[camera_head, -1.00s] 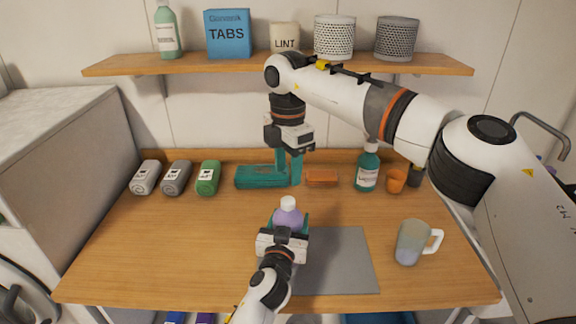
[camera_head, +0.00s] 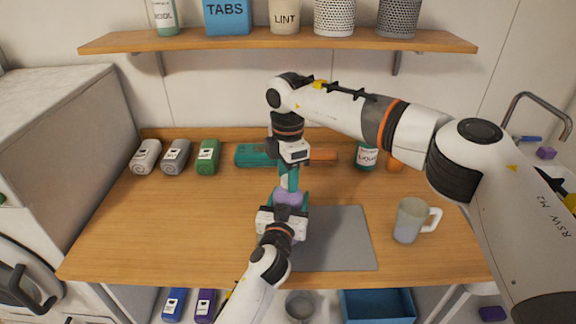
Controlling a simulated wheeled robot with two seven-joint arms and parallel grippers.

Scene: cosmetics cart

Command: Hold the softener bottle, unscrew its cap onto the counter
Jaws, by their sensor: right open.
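The softener bottle (camera_head: 290,198) is lilac and stands upright near the middle of the counter (camera_head: 150,225). My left gripper (camera_head: 288,206) reaches in from the front, its teal fingers on both sides of the bottle's body, shut on it. My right gripper (camera_head: 289,181) points down right above the bottle, its fingers open at the height of the white cap (camera_head: 284,183). The cap is mostly hidden by these fingers; I cannot tell whether they touch it.
A grey mat (camera_head: 340,240) lies right of the bottle, with a mug (camera_head: 409,221) beyond it. Behind are a teal case (camera_head: 256,155), a teal bottle (camera_head: 367,156) and an orange cup (camera_head: 395,164). Rolled towels (camera_head: 208,157) lie back left. The left counter is clear.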

